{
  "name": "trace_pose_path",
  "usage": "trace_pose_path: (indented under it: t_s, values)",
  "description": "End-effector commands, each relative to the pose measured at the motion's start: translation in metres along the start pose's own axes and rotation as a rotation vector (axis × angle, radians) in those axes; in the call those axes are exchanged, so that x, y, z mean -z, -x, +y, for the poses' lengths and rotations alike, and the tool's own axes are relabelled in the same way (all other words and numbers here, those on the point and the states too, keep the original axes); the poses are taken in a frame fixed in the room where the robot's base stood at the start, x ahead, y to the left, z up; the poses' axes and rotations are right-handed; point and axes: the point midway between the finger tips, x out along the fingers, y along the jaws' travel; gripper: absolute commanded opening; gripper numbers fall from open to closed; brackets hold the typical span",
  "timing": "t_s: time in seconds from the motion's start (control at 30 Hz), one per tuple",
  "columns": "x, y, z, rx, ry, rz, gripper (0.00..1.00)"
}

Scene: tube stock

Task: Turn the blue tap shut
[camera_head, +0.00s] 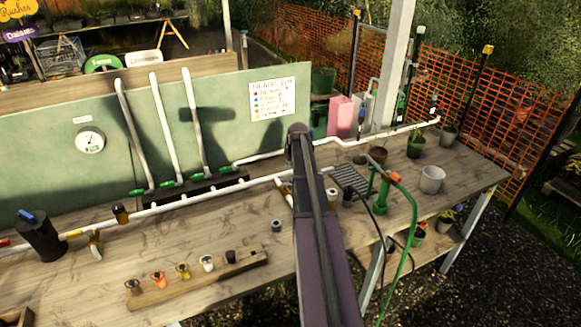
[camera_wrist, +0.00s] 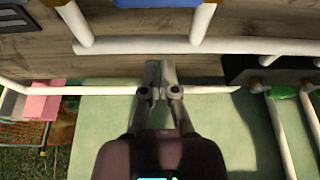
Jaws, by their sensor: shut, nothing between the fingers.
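A blue piece (camera_head: 26,215) sits on top of a dark cylinder (camera_head: 42,238) at the left end of the bench in the head view. Another small blue piece (camera_head: 362,109) shows on upright pipework by the post at the right. I cannot tell which is the blue tap. In the wrist view a blue part (camera_wrist: 150,3) is cut off by the top edge. My gripper (camera_wrist: 160,68) is shut and empty, its fingers together in front of the green board and close to a white pipe. In the head view my arm hides it.
White pipes (camera_head: 200,199) run along the wooden bench (camera_head: 220,300). Upright pipes with green fittings (camera_head: 168,184) stand against the green board (camera_head: 50,160). A wooden rack of small cups (camera_head: 160,296) lies in front. A green hose (camera_head: 411,210) and pots stand at right.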

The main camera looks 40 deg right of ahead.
Motion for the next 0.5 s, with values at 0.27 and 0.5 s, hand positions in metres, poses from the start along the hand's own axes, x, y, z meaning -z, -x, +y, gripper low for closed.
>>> trace_pose_path:
  t_s: [0.27,0.5]
  values:
    - [-0.012,-0.013,0.0,-0.001,-0.002,0.0,0.0]
    - [-0.033,-0.005,0.0,-0.001,-0.002,0.0,0.0]
